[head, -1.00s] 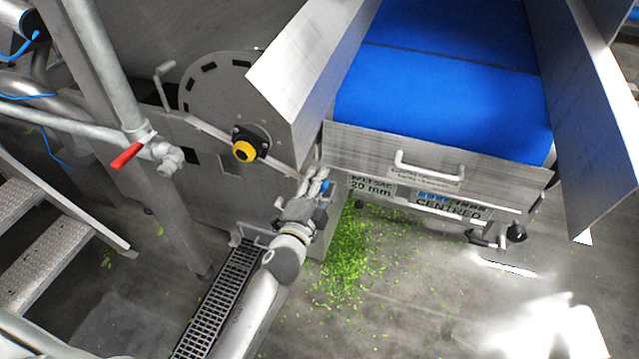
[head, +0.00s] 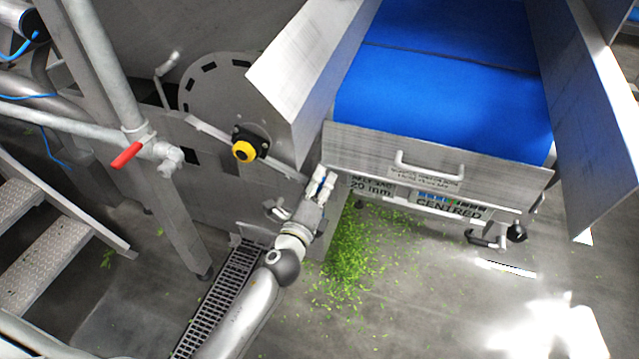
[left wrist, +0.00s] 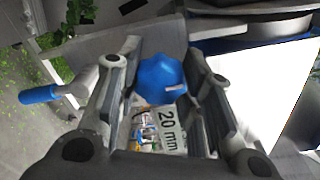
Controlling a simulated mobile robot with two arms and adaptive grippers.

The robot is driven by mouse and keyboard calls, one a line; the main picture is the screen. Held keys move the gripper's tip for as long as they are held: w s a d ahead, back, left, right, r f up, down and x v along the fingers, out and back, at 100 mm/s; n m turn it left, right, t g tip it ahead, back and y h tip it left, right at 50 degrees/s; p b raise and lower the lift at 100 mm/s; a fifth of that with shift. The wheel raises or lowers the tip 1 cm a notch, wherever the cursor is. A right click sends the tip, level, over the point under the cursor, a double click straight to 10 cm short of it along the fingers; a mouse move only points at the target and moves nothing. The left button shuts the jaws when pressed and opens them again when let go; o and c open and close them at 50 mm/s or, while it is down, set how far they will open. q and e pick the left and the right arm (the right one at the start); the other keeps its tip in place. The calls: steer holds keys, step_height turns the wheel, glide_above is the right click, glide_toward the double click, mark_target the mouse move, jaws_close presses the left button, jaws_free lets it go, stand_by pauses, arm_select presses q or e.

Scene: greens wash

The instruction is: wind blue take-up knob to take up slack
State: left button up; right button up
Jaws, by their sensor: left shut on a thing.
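The blue take-up knob (left wrist: 160,78) shows between the finger pads in the left wrist view. My left gripper (left wrist: 165,95) is shut on it, with one finger on each side. In the head view my left gripper (head: 325,182) is at the left front corner of the conveyor, below the blue belt (head: 440,105). Most of the knob is hidden there by the fingers. A label reading "20 mm" (left wrist: 171,128) shows below the knob in the wrist view. In the head view the sag label (head: 372,187) reads 20 mm, beside a "CENTRED" sign (head: 448,210). My right gripper is not in view.
A blue-handled lever (left wrist: 40,94) is left of the fingers in the wrist view. A yellow-and-black knob (head: 244,152) is on the machine side. A red-handled valve (head: 127,155), steps (head: 60,225) and a floor drain (head: 215,300) lie left. Green scraps (head: 348,255) litter the floor.

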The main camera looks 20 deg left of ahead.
arm_select(q)
steer(key=shift+m, duration=0.3)
steer(key=o, duration=1)
steer(key=shift+c, duration=0.2)
steer(key=shift+o, duration=0.4)
